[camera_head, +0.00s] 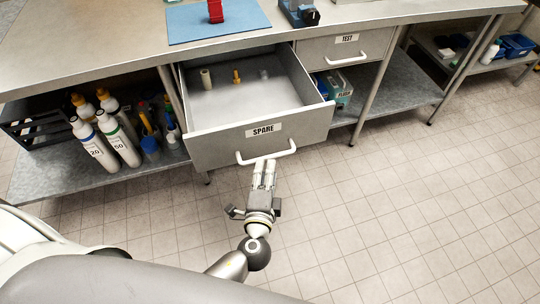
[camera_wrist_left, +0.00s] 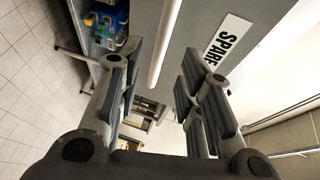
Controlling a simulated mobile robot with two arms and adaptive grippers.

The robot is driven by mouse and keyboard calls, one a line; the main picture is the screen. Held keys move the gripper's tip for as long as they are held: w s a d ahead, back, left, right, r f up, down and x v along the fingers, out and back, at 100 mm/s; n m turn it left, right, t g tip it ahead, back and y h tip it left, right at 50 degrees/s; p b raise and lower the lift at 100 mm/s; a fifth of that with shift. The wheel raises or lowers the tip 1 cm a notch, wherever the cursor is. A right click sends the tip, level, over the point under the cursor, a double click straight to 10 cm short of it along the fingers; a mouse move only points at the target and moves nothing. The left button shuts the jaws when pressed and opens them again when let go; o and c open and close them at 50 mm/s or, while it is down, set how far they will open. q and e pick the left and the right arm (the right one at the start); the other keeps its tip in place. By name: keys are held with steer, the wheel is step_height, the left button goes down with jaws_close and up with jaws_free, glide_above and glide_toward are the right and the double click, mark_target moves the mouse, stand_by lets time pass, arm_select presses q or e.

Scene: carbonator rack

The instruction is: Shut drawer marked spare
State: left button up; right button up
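The drawer marked SPARE (camera_head: 230,146) is pulled well out from under the workbench, and its label (camera_head: 263,130) is on the front. Its white bar handle (camera_head: 245,160) runs along the front below the label. A few small fittings stand inside the drawer. My left gripper (camera_head: 265,164) is at the handle's middle, in front of the drawer. In the left wrist view, the gripper (camera_wrist_left: 160,62) has its fingers apart, with the handle (camera_wrist_left: 159,45) between them and the label (camera_wrist_left: 226,42) to the right. I cannot tell whether a finger touches the handle. My right gripper is out of view.
A closed drawer marked TEST (camera_head: 347,45) is to the right. Gas cylinders (camera_head: 118,140) stand on the lower shelf at left. A blue mat (camera_head: 215,22) with a red item lies on the benchtop. The tiled floor (camera_head: 400,210) in front is clear.

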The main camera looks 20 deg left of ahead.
mark_target(268, 156)
arm_select(q)
steer(key=x, duration=0.6)
steer(key=shift+w+p, duration=0.15)
steer(key=shift+p, duration=0.15)
jaws_close()
